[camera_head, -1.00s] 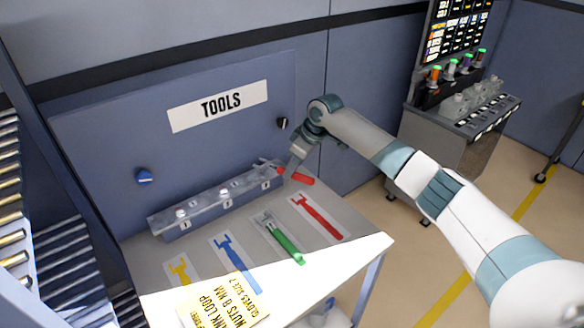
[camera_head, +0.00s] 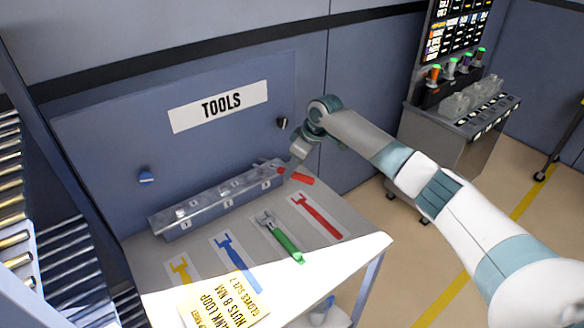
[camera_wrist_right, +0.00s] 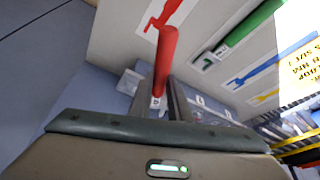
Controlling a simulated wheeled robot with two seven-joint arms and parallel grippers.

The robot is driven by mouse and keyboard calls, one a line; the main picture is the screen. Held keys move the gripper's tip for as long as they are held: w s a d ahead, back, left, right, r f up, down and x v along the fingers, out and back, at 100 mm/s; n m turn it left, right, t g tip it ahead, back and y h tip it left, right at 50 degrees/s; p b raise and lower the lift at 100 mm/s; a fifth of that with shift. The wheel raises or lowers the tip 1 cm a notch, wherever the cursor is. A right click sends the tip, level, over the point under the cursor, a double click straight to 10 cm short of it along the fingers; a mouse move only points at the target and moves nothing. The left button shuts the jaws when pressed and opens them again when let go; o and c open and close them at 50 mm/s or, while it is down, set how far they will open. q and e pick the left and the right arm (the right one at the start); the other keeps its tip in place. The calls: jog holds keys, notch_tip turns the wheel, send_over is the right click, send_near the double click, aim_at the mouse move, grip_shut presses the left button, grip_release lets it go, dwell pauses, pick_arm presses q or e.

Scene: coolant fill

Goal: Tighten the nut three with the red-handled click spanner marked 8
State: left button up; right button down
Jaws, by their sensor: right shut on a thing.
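The red-handled spanner (camera_head: 301,178) is at the right end of the grey block (camera_head: 215,206) on the bench. Its handle points right and its head end is over the nut marked 3 (camera_head: 265,172); whether it is seated there I cannot tell. My right gripper (camera_head: 294,165) is shut on the spanner near the head end. In the right wrist view the red handle (camera_wrist_right: 165,60) extends up from between the fingers (camera_wrist_right: 160,103), with a small white label at its base. Nuts 1 (camera_head: 181,212) and 2 (camera_head: 223,192) stand to the left. My left gripper is out of view.
The bench (camera_head: 345,250) bears a green spanner (camera_head: 284,243) on its outline, plus red (camera_head: 318,217), blue (camera_head: 236,262) and yellow (camera_head: 181,268) printed outlines. A yellow note (camera_head: 225,302) lies at the front. The wall panel (camera_head: 100,150) stands close behind the block.

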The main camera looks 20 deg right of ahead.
jog(key=shift+f, duration=0.25)
dwell(0.5)
jog(key=shift+f, duration=1.25)
dwell(0.4)
jog(key=shift+s+a+r+m+t+h+p, duration=0.1)
jog(key=shift+s+a+m+p, duration=0.25)
jog(key=shift+p, duration=0.55)
jog(key=shift+s+a+f+m+t+h+p, duration=0.1)
jog(key=shift+a+m+p, duration=0.25)
jog(key=shift+p, duration=0.55)
jog(key=shift+s+a+r+m+t+h+p, duration=0.1)
jog(key=shift+s+a+m+p, duration=0.15)
jog(key=shift+m+p, duration=0.45)
dwell(0.7)
jog(key=shift+s+a+p, duration=0.2)
jog(key=shift+a+p, duration=0.05)
jog(key=shift+p, duration=0.05)
jog(key=shift+s+a+m+h, duration=0.15)
jog(key=shift+a+m+h, duration=0.15)
jog(key=shift+m, duration=0.2)
jog(key=shift+s+a+m, duration=0.15)
jog(key=shift+a+m, duration=0.25)
jog(key=shift+m, duration=0.1)
jog(key=shift+a+t, duration=0.15)
jog(key=shift+t, duration=0.15)
dwell(0.5)
